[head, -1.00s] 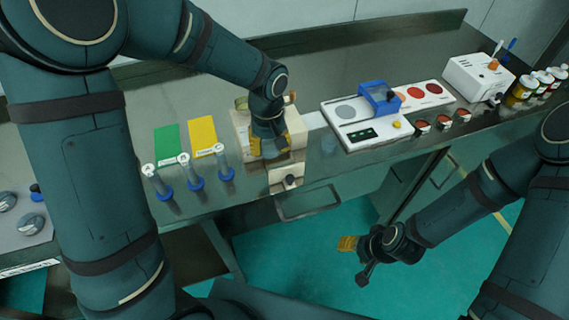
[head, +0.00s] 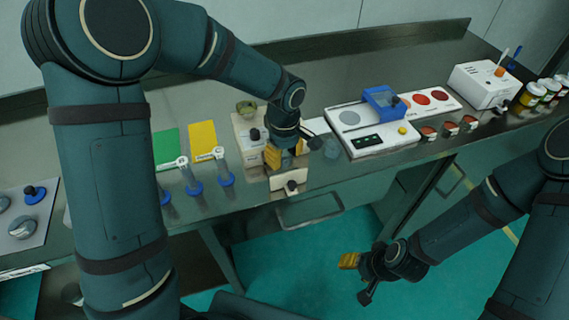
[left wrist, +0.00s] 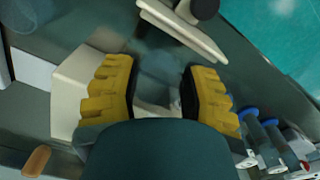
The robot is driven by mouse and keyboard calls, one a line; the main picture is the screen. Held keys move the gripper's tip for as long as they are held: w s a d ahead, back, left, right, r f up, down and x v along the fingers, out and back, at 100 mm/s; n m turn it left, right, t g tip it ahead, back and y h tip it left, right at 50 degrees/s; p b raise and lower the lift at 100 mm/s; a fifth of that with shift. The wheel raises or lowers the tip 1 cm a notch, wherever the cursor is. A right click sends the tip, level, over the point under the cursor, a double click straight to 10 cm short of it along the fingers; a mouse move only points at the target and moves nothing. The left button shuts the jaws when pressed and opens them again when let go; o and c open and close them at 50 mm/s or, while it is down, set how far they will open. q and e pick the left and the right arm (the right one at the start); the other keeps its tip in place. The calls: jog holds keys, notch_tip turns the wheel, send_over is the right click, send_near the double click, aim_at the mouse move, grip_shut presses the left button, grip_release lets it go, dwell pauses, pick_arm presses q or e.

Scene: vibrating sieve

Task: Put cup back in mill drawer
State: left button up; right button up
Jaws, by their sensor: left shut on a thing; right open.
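The mill (head: 244,124) is a cream box on the counter with a dark knob. Its drawer (head: 290,181) is pulled out toward the front edge; the pale drawer front and dark knob also show in the left wrist view (left wrist: 183,30). My left gripper (head: 286,157) is over the open drawer, beside the mill, fingers pointing down. It is shut on a greyish see-through cup (left wrist: 158,72), seen between the yellow fingers in the left wrist view and mostly hidden in the head view. Whether the cup touches the drawer floor cannot be told. My right gripper (head: 352,263) is open, empty, away from the counter.
Several blue-based tools (head: 192,178) stand left of the drawer, near green and yellow cards (head: 203,140). A faint see-through vessel (head: 331,147) stands right of the mill. Further right is a white panel (head: 375,140) with a blue frame (head: 381,98). Small red-topped dishes (head: 449,129) line the edge.

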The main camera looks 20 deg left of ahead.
aim_at(285, 163)
pick_arm(q)
jog(key=shift+f, duration=1.6)
jog(key=shift+f+b, duration=0.1)
jog(key=shift+b, duration=0.3)
jog(key=o, duration=1.1)
